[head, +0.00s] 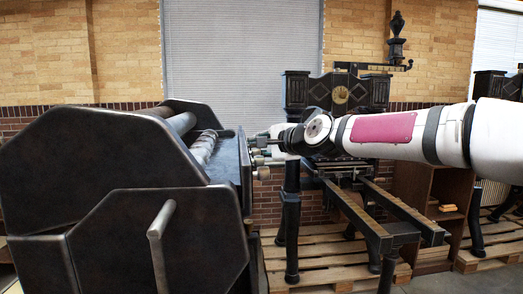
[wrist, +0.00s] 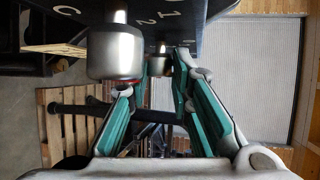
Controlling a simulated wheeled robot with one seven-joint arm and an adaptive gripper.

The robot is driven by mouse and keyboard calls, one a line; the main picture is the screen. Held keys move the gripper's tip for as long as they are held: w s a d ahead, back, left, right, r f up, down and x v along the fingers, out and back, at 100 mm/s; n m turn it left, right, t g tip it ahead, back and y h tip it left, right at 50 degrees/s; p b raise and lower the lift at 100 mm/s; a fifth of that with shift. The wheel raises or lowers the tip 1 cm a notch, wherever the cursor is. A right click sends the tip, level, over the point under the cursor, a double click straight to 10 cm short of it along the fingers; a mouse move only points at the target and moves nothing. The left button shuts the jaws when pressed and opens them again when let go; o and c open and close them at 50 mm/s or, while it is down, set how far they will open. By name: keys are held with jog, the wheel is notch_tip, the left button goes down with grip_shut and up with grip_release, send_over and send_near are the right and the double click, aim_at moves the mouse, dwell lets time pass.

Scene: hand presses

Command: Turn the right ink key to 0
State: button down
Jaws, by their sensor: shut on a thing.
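Several metal ink keys (head: 262,173) stick out of the right face of the dark press in the head view. My gripper (head: 272,146) reaches that face from the right. In the wrist view my gripper (wrist: 162,70) has its two teal-padded fingers on either side of a small metal key (wrist: 159,64) and is shut on it. Pale digits, among them 1 and 2, stand on the dark plate (wrist: 212,12) near this key. I cannot tell where the key points, nor for sure which key it is. A larger-looking silver key (wrist: 115,52) stands nearer the camera, left of the fingers.
The dark press (head: 120,150) fills the left of the head view, with a handle (head: 160,222) at its front. A second iron press (head: 290,210) stands on wooden pallets (head: 325,277) behind my arm. A brown shelf (head: 448,225) is at right.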

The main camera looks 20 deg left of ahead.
dwell(0.3)
jog(key=c, duration=1.4)
grip_release()
jog(key=shift+c, duration=0.2)
jog(key=shift+d, duration=0.1)
jog(key=v, duration=1.1)
jog(key=shift+s+d, duration=0.3)
